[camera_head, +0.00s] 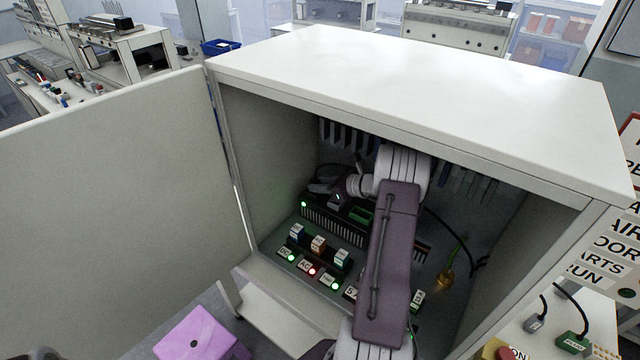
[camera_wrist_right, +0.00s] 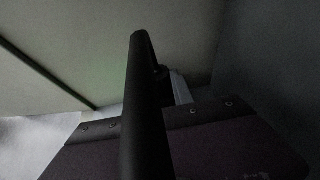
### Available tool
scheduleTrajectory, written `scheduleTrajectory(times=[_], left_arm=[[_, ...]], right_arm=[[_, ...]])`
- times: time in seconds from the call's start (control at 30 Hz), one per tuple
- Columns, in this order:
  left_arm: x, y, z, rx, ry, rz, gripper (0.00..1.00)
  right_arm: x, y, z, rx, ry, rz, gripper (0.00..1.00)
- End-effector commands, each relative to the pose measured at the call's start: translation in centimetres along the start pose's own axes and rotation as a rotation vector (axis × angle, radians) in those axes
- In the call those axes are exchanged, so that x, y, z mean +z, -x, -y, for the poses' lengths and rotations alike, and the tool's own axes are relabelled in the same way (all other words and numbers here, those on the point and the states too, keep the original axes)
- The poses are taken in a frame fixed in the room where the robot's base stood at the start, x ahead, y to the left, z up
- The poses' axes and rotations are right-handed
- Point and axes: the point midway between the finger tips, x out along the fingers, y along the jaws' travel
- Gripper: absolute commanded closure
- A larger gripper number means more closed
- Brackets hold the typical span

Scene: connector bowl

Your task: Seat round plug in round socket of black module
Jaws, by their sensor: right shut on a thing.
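My right arm reaches into the open cabinet in the head view. My right gripper (camera_head: 326,188) is small and dark there, low over the left part of the black module (camera_head: 335,225). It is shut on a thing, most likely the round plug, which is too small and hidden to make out. The round socket cannot be made out either, so I cannot tell whether plug and socket touch. The right wrist view shows a thick dark bar in front of the cabinet wall, and no plug or socket. My left gripper is not in view.
The cabinet (camera_head: 420,95) has its door (camera_head: 110,190) open at left. Several labelled blocks with lit lamps (camera_head: 312,271) stand before the module. A yellow connector (camera_head: 445,280) hangs on a cable at right. A green connector (camera_head: 573,343) lies outside, lower right.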

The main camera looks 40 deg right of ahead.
Motion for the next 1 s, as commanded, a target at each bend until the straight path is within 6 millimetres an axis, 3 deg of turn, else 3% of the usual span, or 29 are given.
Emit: scheduleTrajectory(times=[0.33, 0.37, 0.4, 0.43, 0.77, 0.87, 1.0], left_arm=[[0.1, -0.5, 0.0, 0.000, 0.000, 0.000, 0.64], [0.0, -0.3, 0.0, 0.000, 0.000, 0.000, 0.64], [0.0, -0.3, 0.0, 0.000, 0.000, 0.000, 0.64], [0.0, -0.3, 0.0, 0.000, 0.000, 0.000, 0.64], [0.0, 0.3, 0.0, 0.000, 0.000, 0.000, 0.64], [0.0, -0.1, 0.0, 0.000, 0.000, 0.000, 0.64], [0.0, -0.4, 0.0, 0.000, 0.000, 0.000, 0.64]], right_arm=[[-0.5, -0.2, 0.0, -0.001, 0.001, 0.001, 1.00], [-0.3, -0.1, 0.0, -0.001, 0.001, 0.001, 0.63], [-0.3, -0.1, 0.0, -0.001, 0.001, 0.001, 0.52], [-0.3, -0.1, 0.0, -0.001, 0.001, 0.001, 0.49], [0.3, 0.1, 0.0, -0.001, 0.001, 0.001, 0.49], [0.1, 1.6, 0.2, -0.005, 0.001, 0.002, 0.49], [0.1, 5.4, 0.2, -0.007, 0.001, 0.002, 0.49]])
